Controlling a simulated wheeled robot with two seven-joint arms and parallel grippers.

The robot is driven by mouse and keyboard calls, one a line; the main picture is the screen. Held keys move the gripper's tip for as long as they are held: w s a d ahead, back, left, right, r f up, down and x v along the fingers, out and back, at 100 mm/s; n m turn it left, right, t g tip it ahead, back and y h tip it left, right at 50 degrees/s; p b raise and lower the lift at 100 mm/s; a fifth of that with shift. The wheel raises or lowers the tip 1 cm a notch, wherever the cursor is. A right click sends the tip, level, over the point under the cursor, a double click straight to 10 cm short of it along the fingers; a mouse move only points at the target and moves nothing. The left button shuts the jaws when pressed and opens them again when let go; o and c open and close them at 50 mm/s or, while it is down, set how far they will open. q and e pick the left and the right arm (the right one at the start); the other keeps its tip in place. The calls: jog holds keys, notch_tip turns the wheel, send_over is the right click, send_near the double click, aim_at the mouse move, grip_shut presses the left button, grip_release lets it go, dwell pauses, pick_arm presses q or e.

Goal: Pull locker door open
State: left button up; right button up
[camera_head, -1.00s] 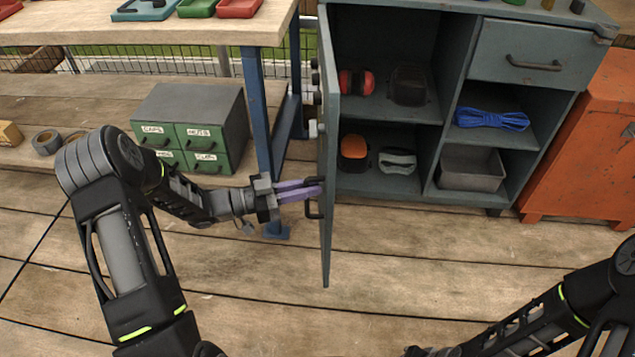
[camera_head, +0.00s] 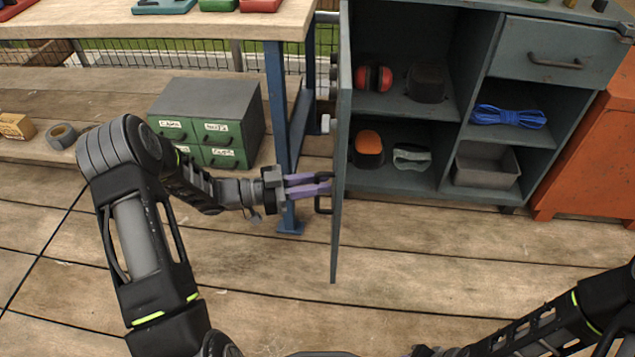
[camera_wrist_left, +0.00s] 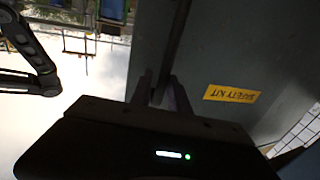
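The grey-blue locker door (camera_head: 341,120) stands swung wide open, seen nearly edge-on in the head view.
The open locker (camera_head: 448,188) holds red earmuffs (camera_head: 374,78), an orange item (camera_head: 368,144), blue rope (camera_head: 508,115) and a grey bin (camera_head: 487,165). A green drawer box (camera_head: 215,142) and blue table leg (camera_head: 279,120) stand left of the door. Floor in front is clear.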

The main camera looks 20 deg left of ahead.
pick_arm(q)
jog(key=p+v, duration=0.1)
jog(key=v, duration=0.6)
jog(key=shift+s+a+p, duration=0.25)
jog(key=shift+a+p, duration=0.05)
dwell(0.3)
